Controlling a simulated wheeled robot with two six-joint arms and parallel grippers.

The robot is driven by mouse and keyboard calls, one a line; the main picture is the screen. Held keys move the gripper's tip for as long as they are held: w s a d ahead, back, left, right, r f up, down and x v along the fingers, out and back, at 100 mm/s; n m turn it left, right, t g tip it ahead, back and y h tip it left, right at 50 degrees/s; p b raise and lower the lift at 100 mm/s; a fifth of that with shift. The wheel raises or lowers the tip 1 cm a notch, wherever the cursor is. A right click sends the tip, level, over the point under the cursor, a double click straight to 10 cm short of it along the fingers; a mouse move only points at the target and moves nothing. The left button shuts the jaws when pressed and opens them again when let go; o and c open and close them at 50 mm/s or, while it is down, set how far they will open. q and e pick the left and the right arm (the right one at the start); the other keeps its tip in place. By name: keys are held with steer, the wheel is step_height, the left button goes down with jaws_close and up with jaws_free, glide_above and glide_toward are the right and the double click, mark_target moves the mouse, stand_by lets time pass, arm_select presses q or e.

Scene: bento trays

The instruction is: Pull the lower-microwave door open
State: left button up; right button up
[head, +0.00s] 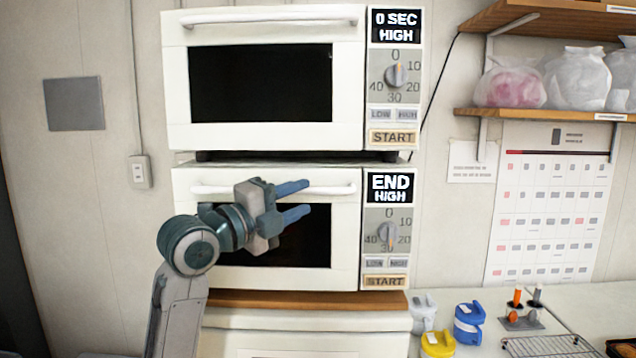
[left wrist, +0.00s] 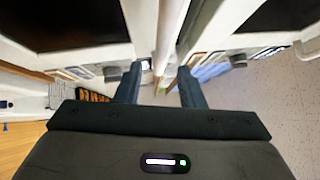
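The lower microwave (head: 190,272) is white with a dark window, and its display reads END HIGH. Its door (head: 345,275) looks closed. A white horizontal bar handle (head: 338,189) runs along the door's top. My left gripper (head: 306,199) is in front of the door with its blue fingers apart, the upper finger overlapping the handle in the head view. Contact cannot be told. My right gripper is not in view.
The upper microwave (head: 265,137) stands just above, with its own bar handle (head: 260,17). A counter at the lower right holds a blue container (head: 468,323), a yellow container (head: 437,345) and a wire rack (head: 545,346). Shelves (head: 540,115) with bags are at the upper right.

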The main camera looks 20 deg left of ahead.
mark_target(314, 191)
arm_select(q)
steer(key=p+x, duration=0.1)
steer(key=x, duration=0.2)
steer(key=shift+w+d+r+p, duration=0.2)
steer(key=shift+w+r+p, duration=0.05)
steer(key=shift+w+p, duration=0.05)
steer(key=shift+x, duration=0.8)
steer(key=shift+f, duration=0.15)
steer(key=shift+a, duration=0.1)
steer(key=shift+c, duration=0.2)
jaws_close()
